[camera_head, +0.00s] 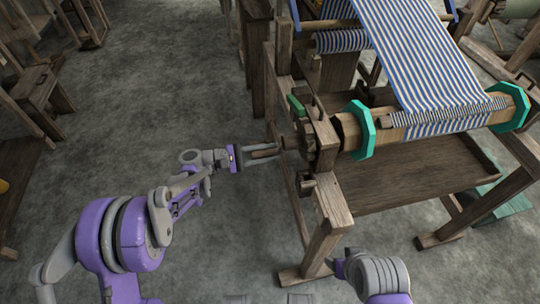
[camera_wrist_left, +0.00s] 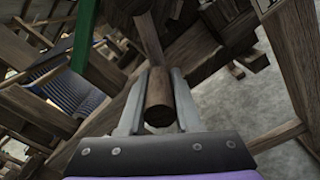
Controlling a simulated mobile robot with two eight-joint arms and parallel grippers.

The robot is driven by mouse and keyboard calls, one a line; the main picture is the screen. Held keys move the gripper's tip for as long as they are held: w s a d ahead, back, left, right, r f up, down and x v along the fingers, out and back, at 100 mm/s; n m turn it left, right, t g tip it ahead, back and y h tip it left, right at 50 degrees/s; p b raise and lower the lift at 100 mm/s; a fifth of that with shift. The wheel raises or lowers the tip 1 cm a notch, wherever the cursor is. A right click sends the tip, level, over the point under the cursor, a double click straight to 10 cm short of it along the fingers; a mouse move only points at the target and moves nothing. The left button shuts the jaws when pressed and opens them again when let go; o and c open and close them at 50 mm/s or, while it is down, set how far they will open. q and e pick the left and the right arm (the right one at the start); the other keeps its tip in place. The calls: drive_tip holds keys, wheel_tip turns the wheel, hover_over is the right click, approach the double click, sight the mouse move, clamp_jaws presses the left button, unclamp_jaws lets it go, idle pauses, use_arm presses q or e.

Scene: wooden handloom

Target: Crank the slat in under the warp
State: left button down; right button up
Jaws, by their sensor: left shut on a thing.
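My left gripper (camera_head: 262,155) is shut on a round wooden crank handle (camera_wrist_left: 159,98) at the left side of the loom. In the left wrist view the handle's end lies between the two fingers. The striped blue and white warp (camera_head: 420,50) runs down to a wooden roller (camera_head: 395,118) with teal octagonal end discs (camera_head: 357,130). A slat (camera_head: 385,122) shows in part at the cloth's left edge on the roller; how far it reaches under the cloth is hidden.
The loom's dark wooden posts (camera_head: 328,212) stand right beside my left gripper. A green part (camera_head: 297,105) sits on the near side frame. A wooden board (camera_head: 420,175) spans below the roller. Wooden furniture (camera_head: 40,95) stands at the far left. The grey floor between is clear.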

use_arm(q)
drive_tip(key=w+a+r+m+p, duration=0.1)
drive_tip(key=w+r+m+p, duration=0.4)
drive_tip(key=r+m, duration=0.3)
drive_tip(key=m, duration=0.3)
drive_tip(key=shift+m, duration=0.3)
idle(0.8)
drive_tip(key=shift+w+r, duration=0.1)
drive_tip(key=shift+r, duration=0.3)
idle(0.5)
drive_tip(key=c, duration=0.6)
unclamp_jaws()
